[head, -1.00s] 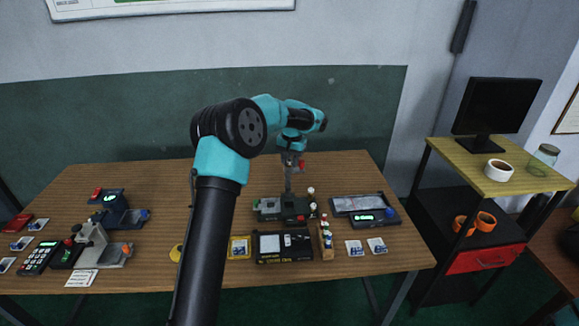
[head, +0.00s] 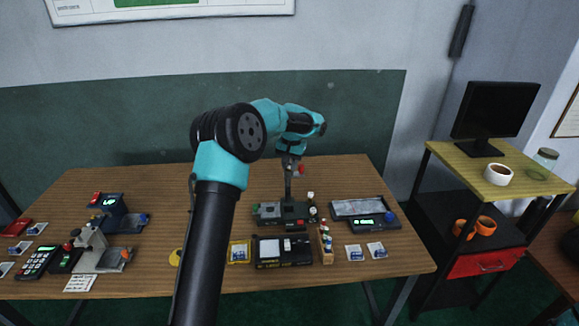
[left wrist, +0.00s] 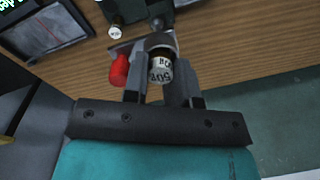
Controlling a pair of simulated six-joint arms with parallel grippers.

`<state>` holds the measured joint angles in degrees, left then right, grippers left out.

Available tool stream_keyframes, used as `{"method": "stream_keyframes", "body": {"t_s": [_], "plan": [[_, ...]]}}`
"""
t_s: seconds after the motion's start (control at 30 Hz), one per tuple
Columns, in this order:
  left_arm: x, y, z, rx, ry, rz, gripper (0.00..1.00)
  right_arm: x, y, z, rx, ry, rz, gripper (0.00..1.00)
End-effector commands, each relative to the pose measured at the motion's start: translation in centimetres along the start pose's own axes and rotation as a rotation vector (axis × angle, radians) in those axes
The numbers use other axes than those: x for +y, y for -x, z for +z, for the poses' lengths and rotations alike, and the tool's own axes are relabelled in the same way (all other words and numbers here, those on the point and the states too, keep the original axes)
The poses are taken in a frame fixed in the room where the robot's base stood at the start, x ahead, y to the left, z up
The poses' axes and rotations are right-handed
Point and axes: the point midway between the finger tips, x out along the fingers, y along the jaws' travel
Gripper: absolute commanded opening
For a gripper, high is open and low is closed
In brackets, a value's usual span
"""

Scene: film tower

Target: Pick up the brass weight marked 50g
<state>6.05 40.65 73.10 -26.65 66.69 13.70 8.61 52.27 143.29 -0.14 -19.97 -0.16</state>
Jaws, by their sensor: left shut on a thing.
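My left gripper (head: 291,158) is above the far middle of the table in the head view. In the left wrist view my left gripper (left wrist: 155,88) is shut on a small cylinder (left wrist: 160,70), which sits between its two fingers. The cylinder has a pale face with dark lettering that seems to begin with 50, matching the weight marked 50g; its brass colour shows only faintly. The gripper and arm hide it in the head view. My right gripper does not show.
A grey upright with a red knob (left wrist: 119,70) stands close beside the fingers, above a dark device (head: 280,214). Small pale-topped pieces (head: 311,196) stand to its right. A flat scale with a lit display (head: 364,222) lies further right.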

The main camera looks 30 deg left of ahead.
Motion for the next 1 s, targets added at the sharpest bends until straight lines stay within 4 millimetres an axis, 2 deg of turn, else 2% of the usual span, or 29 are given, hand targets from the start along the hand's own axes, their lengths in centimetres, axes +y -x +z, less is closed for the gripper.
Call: {"method": "stream_keyframes", "body": {"t_s": [0.4, 0.57, 0.77, 1.0], "plan": [[-0.2, 3.4, -0.1, 0.003, 0.0, 0.001, 0.01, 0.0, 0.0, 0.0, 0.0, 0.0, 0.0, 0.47], [0.2, 3.6, 1.0, 0.0, -0.001, 0.0, 0.01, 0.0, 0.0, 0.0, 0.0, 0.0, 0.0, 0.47], [0.9, 3.9, 3.0, 0.0, -0.002, 0.0, 0.01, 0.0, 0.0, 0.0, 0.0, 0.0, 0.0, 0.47], [2.7, 4.4, 7.2, 0.0, -0.003, 0.0, 0.01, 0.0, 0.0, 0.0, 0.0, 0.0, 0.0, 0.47]]}}
